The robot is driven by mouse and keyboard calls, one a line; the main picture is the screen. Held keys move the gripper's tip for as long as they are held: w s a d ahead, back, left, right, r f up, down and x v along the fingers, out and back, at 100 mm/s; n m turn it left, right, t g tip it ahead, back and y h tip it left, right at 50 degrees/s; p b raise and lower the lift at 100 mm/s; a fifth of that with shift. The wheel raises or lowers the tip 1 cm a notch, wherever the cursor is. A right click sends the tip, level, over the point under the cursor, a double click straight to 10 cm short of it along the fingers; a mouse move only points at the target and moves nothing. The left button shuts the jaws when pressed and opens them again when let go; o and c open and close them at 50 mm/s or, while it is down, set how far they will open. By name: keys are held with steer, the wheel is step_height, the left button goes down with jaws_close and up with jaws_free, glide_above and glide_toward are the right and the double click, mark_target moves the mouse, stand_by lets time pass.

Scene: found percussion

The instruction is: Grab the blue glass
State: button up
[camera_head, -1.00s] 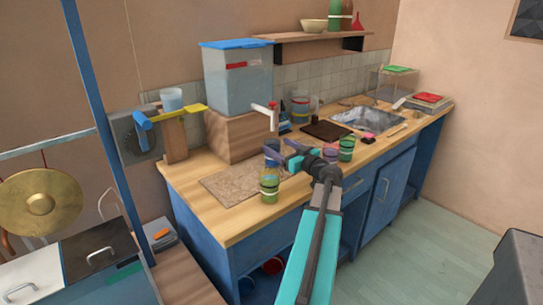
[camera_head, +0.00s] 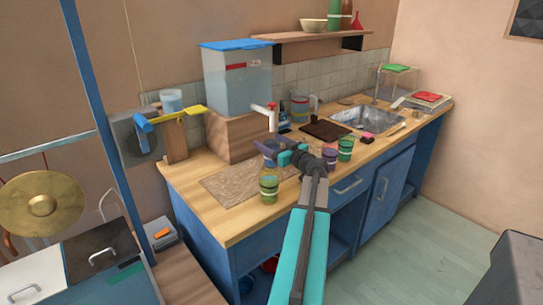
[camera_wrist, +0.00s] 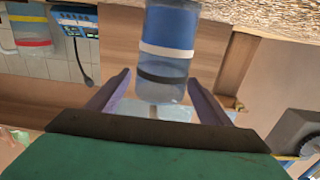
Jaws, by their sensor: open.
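The blue glass (camera_wrist: 170,35) fills the upper middle of the wrist view, with a white band and a black band around it. My gripper (camera_wrist: 158,80) is open, its two purple fingers on either side of the glass's near end; I cannot tell whether they touch it. In the head view my gripper (camera_head: 268,148) is over the wooden counter, behind a yellow-green glass (camera_head: 269,186).
A purple glass (camera_head: 329,158) and a green glass (camera_head: 345,148) stand right of my gripper. A clear tank with a blue lid (camera_head: 236,80) stands on a wooden block (camera_head: 232,138) behind. The sink (camera_head: 360,119) is farther right. Bare counter (camera_head: 215,222) lies at front left.

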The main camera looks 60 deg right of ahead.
steer(key=shift+p+x, duration=0.3)
steer(key=shift+x, duration=1.25)
jaws_close()
steer(key=shift+r, duration=0.35)
steer(key=s+a+r+b, duration=0.4)
steer(key=s+a, duration=0.4)
steer(key=s, duration=0.5)
steer(key=shift+s+r, duration=0.2)
steer(key=shift+s, duration=0.1)
stand_by(0.7)
steer(key=shift+a, duration=0.15)
stand_by(0.6)
